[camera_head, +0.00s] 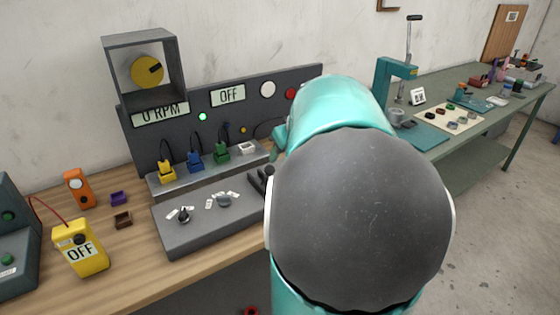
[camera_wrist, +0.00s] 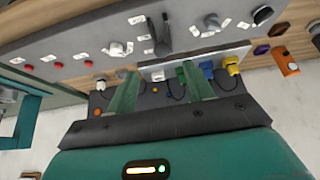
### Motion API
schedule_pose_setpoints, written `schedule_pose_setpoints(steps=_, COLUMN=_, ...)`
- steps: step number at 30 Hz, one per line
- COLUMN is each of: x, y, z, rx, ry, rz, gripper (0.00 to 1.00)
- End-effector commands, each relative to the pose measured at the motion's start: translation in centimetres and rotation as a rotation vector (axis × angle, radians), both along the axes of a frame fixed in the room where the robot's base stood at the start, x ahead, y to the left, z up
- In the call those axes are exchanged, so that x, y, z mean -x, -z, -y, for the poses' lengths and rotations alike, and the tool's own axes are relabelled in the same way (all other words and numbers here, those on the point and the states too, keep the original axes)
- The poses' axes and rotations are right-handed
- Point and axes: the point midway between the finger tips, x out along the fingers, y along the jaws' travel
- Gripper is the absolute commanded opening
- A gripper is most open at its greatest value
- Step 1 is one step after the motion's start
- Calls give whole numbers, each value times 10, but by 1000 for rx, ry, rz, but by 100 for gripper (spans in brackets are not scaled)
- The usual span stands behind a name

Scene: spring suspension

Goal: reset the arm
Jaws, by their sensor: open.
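My gripper (camera_wrist: 160,82) shows in the wrist view with its two green fingers spread apart and nothing between them. The fingers point toward a grey control console (camera_wrist: 75,42), seen upside down, with knobs, labels and a dark lever (camera_wrist: 166,35). Touch between fingers and console cannot be told. In the head view, my teal and dark grey arm fills the centre right and hides the console's right part. The console's sloped front (camera_head: 190,232) and upright back panel (camera_head: 185,135) show left of my arm. My fingers cannot be made out clearly there.
Yellow, blue and green plugs (camera_head: 195,160) stand on the console ledge. A yellow device reading OFF (camera_head: 82,250), an orange device (camera_head: 78,188) and small purple and brown blocks lie left on the wooden bench. A green table (camera_head: 475,132) with a teal press (camera_head: 392,75) stands right. Open floor shows lower right.

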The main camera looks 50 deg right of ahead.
Motion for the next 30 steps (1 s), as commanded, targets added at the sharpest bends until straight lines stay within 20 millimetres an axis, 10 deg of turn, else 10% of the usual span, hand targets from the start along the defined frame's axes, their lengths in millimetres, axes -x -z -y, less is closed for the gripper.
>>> schedule_pose_setpoints(steps=23, x=7, y=-12, z=-3, rx=-1, ry=-2, rz=-1, gripper=52)
schedule_pose_setpoints(steps=30, x=-10, y=-19, z=-76, rx=-9, ry=-58, rz=-15, gripper=52)
